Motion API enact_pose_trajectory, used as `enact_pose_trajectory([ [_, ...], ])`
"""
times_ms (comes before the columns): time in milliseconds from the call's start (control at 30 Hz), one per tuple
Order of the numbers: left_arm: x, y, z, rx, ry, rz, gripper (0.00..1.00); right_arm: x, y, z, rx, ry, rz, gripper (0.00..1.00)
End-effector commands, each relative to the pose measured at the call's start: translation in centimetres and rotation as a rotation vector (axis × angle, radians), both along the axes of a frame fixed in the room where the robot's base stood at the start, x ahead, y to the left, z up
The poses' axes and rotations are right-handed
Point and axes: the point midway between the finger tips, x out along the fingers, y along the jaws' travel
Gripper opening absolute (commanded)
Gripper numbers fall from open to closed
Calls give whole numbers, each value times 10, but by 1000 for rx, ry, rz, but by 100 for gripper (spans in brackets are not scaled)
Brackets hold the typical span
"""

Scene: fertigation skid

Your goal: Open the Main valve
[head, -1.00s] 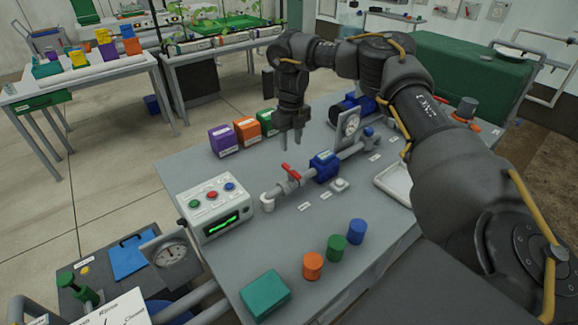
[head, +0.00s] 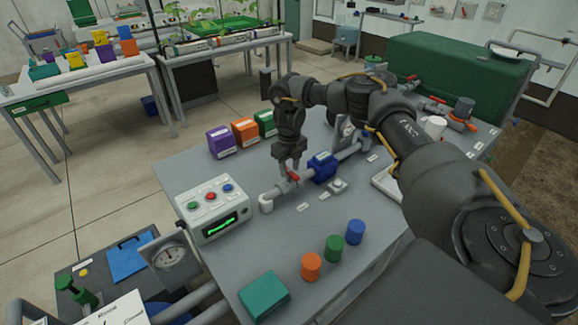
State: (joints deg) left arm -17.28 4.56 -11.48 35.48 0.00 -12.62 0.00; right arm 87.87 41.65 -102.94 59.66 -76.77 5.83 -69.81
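A valve with a red lever handle (head: 293,177) sits on the grey pipe at the middle of the skid table in the head view. Its label is too small to read, so I cannot confirm that it is the Main valve. My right gripper (head: 290,167) points down right at the red handle, its fingers apart. The fingers partly cover the handle, and I cannot tell whether they touch it. My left gripper is not in view.
A blue pipe fitting (head: 323,168) and a gauge (head: 346,130) stand along the pipe. A control box (head: 211,207) with coloured buttons is at left. Orange (head: 311,267), green (head: 333,248) and blue (head: 355,232) cylinders stand in front. More red-handled valves (head: 437,99) are at far right.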

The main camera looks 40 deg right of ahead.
Motion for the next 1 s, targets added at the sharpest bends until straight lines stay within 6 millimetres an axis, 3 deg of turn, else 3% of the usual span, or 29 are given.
enact_pose_trajectory([
  [233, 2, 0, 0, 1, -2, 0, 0, 0, 0, -1, 0, 0, 1, 38],
  [533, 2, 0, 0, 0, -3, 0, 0, 0, 0, -1, 0, 0, 1, 0],
  [1000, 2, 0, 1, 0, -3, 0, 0, 0, 0, -1, -1, 0, 95, 0],
])
